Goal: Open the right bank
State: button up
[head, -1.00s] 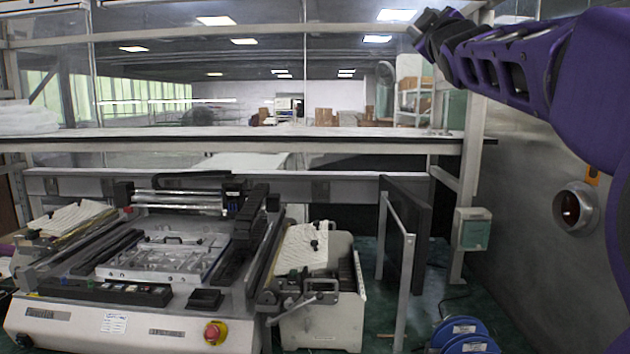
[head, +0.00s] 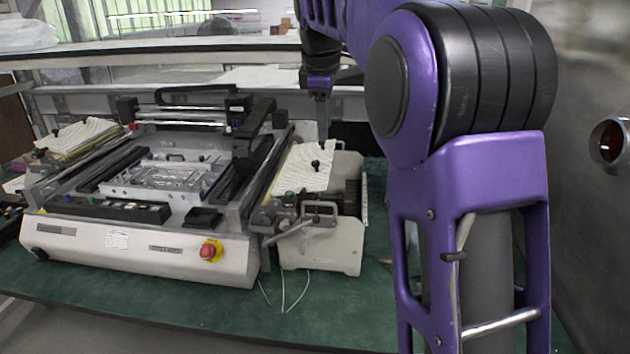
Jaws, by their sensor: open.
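The pick-and-place machine (head: 140,238) stands on the green table, with a feeder bank on each side. The right bank (head: 322,250) is a pale box with a cream, striped sloping cover (head: 305,170) that carries a small black knob (head: 316,165). The cover lies down on the bank. A grey metal lever and bracket (head: 318,212) sit at the bank's front. My gripper (head: 322,128) points down above and behind the cover, apart from the knob. It is open and empty, though its fingers look thin and close at this angle.
The left bank (head: 85,138) has a similar cover. A red emergency button (head: 211,250) is on the machine's front. Thin cables hang by the right bank. My purple arm hides the area to its right. The table front (head: 200,300) is clear.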

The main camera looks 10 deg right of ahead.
jog(key=s+f+g, duration=0.1)
jog(key=f, duration=0.1)
jog(key=b, duration=0.4)
send_near(322, 203)
jog(key=shift+n+g+y, duration=0.3)
jog(key=f, duration=0.2)
jog(key=w+f, duration=0.1)
jog(key=f, duration=0.2)
jog(key=w+d+f, duration=0.1)
jog(key=f, duration=0.1)
jog(key=shift+f, duration=0.2)
grip_shut()
dwell(0.5)
